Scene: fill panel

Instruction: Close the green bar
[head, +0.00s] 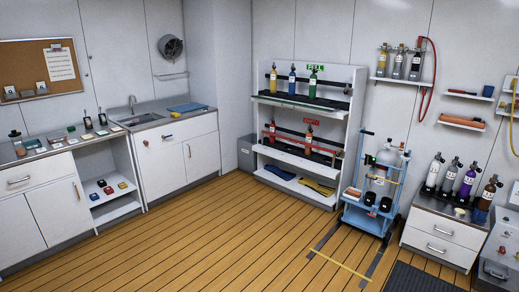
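The rack (358,85) stands against the back wall, with a green label above its upper shelf and a red label above the lower one. A thin greenish strip, which looks like the green bar (300,104), runs along the front edge of the upper shelf, below the cylinders. I cannot make out the bar's hinge or latch. Neither of my grippers is in view.
A blue trolley (369,215) with a grey cylinder stands right of the rack, near floor markings. A drawer cabinet (440,238) with several cylinders is at the right. Counters (177,155) line the left. The wooden floor (190,240) before the rack is clear.

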